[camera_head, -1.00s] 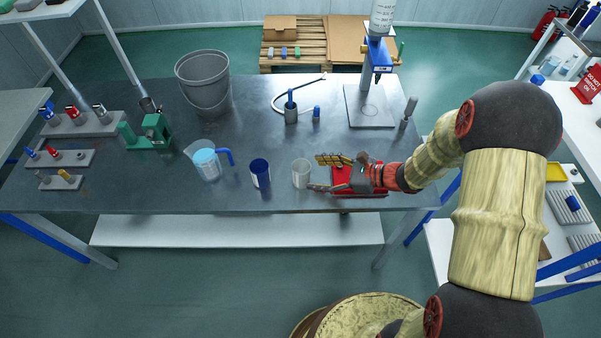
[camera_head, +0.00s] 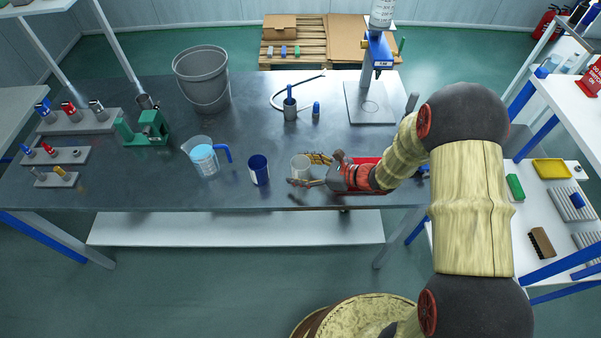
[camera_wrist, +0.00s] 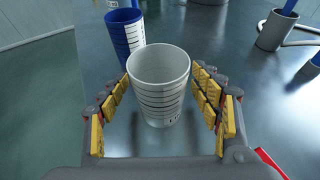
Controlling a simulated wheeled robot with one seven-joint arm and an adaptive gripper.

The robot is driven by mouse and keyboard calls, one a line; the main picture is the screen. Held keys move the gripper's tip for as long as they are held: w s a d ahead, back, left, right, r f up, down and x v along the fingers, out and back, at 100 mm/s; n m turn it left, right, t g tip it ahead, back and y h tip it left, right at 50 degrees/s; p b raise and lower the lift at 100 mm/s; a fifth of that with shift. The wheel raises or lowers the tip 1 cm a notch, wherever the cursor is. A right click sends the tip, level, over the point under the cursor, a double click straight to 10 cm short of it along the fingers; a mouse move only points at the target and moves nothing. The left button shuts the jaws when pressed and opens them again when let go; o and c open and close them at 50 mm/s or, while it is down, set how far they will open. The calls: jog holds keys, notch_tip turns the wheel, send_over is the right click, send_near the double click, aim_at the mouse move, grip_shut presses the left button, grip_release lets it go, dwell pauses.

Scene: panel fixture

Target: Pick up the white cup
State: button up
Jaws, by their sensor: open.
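The white cup (camera_head: 300,166) stands upright on the dark workbench (camera_head: 130,185), near its front edge. In the wrist view the white cup (camera_wrist: 160,84) has dark lines on its side and looks empty. My gripper (camera_head: 306,170) comes in from the right and is open. In the wrist view its yellow-padded fingers (camera_wrist: 162,106) stand on either side of the cup. The right pads look very close to the cup; I cannot tell whether they touch it. The cup's far side is hidden.
A blue cup (camera_head: 259,170) stands just left of the white cup, and behind it in the wrist view (camera_wrist: 125,35). A measuring jug (camera_head: 203,158) stands farther left. The bench behind the cups is fairly clear.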

jog(key=shift+c, duration=0.5)
jog(key=c, duration=0.7)
jog(key=shift+r, duration=0.1)
jog(key=shift+c, duration=0.7)
